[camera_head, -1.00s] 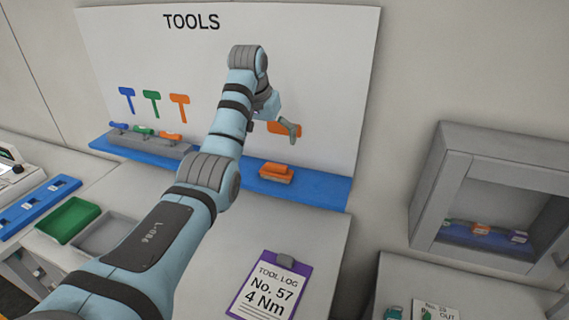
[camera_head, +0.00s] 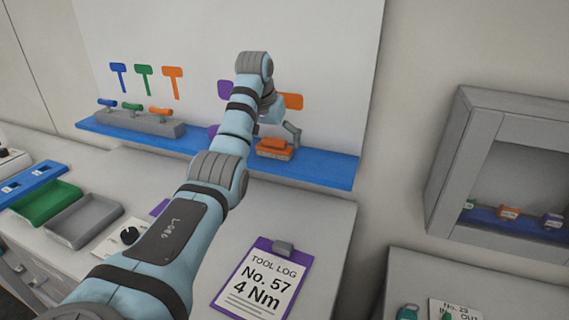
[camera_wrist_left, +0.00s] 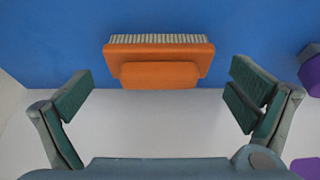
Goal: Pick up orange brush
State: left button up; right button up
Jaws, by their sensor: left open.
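The orange brush (camera_head: 274,147) sits on the blue shelf below the white board in the head view. In the left wrist view the brush (camera_wrist_left: 158,60) shows its orange back and handle and a row of pale bristles along its far edge. My left gripper (camera_wrist_left: 158,103) is open and empty there, its fingers spread wider than the brush, with the brush just ahead of the gap between them. In the head view a finger of my left gripper (camera_head: 292,132) shows close to the brush, and the arm hides the rest. My right gripper is not in view.
The blue shelf (camera_head: 330,173) runs along the board. A grey rack (camera_head: 140,122) with several coloured tools stands on its left. A purple object (camera_wrist_left: 313,68) lies right of the brush in the wrist view. A clipboard (camera_head: 260,285) lies on the counter.

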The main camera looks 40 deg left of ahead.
pick_arm(q)
jog(key=shift+w+f, duration=0.25)
jog(key=shift+w, duration=0.1)
jog(key=shift+a, duration=0.1)
jog(key=shift+c, duration=0.7)
jog(key=shift+s+r+p, duration=0.1)
jog(key=shift+s+p, duration=0.1)
jog(key=shift+p, duration=0.1)
jog(key=c, duration=1.5)
notch_tip(320, 180, up, 13)
jog(key=p, duration=0.5)
notch_tip(320, 180, up, 7)
jog(key=p, duration=0.6)
send_over(275, 139)
jog(key=shift+a, duration=0.15)
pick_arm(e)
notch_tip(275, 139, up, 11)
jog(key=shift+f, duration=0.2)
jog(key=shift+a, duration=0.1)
